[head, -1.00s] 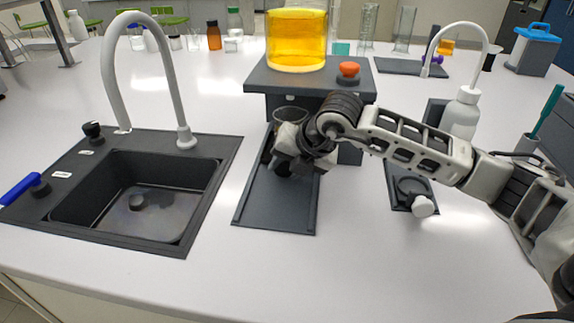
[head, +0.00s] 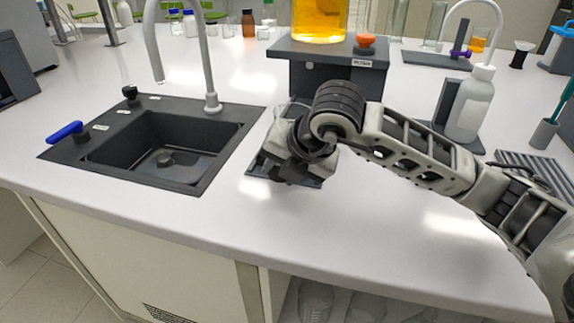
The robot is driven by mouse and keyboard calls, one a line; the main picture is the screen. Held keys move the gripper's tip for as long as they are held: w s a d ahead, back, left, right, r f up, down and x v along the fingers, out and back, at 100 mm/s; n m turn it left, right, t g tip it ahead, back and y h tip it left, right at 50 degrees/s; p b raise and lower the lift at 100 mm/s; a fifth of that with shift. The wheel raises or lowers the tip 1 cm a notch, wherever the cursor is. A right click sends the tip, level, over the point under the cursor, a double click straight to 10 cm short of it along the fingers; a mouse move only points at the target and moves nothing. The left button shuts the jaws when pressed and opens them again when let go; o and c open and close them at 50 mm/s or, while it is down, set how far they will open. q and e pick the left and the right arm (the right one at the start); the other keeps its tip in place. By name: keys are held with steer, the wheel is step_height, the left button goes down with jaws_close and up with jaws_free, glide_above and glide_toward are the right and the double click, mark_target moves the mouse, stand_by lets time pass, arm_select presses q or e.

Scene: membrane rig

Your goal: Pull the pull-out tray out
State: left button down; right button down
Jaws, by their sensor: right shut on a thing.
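The dark rig stand (head: 329,52) carries a glass vessel of amber liquid (head: 319,20) and an orange knob (head: 366,40). A dark flat plate with low edges (head: 258,170) lies in front of the stand, near the counter's front edge. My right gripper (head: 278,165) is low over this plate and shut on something. The gripper hides what it holds, and most of the pull-out tray is hidden too. A clear glass cup (head: 289,108) shows just behind my gripper, partly covered by it. My left gripper is not in view.
A dark sink (head: 215,158) with a blue lever (head: 65,132) and grey faucet (head: 207,60) is left of the plate. A white bottle (head: 470,105) and a rack (head: 535,165) stand to the right. The front right counter (head: 360,235) is clear.

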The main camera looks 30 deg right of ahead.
steer(key=shift+s+a+r, duration=0.1)
steer(key=shift+s+a, duration=0.3)
steer(key=c, duration=1.2)
jaws_free()
steer(key=shift+c, duration=0.2)
steer(key=shift+s, duration=0.1)
steer(key=v, duration=1.5)
steer(key=shift+s+r, duration=0.3)
steer(key=shift+r, duration=0.05)
